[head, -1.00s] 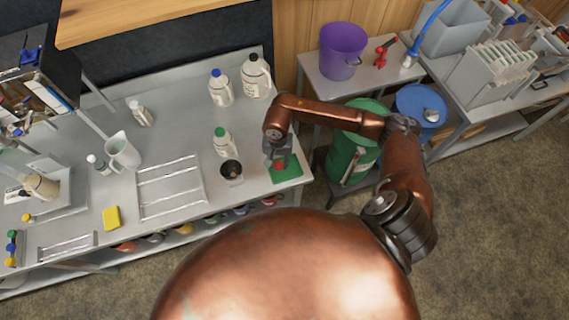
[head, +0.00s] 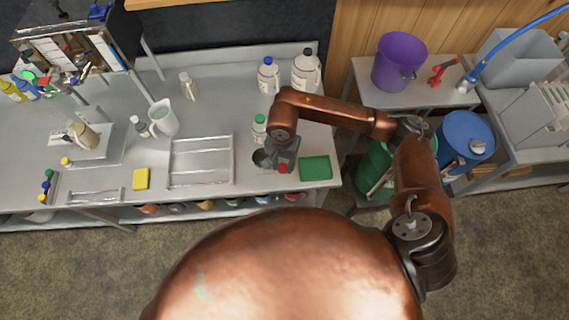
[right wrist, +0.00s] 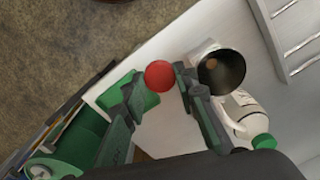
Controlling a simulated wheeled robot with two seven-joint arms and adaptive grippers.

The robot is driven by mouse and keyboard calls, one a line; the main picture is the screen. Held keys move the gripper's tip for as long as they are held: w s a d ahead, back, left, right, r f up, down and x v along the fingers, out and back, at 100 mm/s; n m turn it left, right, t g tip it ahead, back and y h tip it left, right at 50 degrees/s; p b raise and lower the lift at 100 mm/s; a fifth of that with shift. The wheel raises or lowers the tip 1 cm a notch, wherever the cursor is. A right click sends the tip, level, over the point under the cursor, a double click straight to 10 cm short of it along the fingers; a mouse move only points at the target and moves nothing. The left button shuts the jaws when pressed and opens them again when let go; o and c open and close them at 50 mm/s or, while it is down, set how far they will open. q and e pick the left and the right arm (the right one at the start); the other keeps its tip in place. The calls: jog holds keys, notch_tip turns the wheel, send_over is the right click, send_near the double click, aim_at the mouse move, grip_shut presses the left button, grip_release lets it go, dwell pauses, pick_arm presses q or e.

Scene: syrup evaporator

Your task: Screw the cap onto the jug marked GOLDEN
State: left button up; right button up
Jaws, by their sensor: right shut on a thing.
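My right gripper (head: 281,164) is shut on a red cap (head: 283,168) and holds it above the bench, at the left edge of the green mat (head: 316,168). In the right wrist view the red cap (right wrist: 159,76) sits between the fingertips. A dark round open-topped thing (right wrist: 221,70) is just beside the fingers, with white jug-like surface near it; the gripper partly hides it in the head view. A white jug with a green cap (head: 260,129) stands behind it. No GOLDEN marking is legible, so I cannot tell which jug bears it. My left gripper is out of view.
A blue-capped bottle (head: 268,76) and a dark-capped white jug (head: 306,72) stand at the back. A wire rack (head: 201,162), yellow sponge (head: 141,179) and white pitcher (head: 162,117) are to the left. A green drum (head: 376,170) stands right of the bench.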

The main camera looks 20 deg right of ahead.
jog(key=d+r+n, duration=0.7)
jog(key=r, duration=0.2)
jog(key=shift+s+d+r, duration=0.2)
jog(key=shift+s+r, duration=0.05)
jog(key=shift+s, duration=0.2)
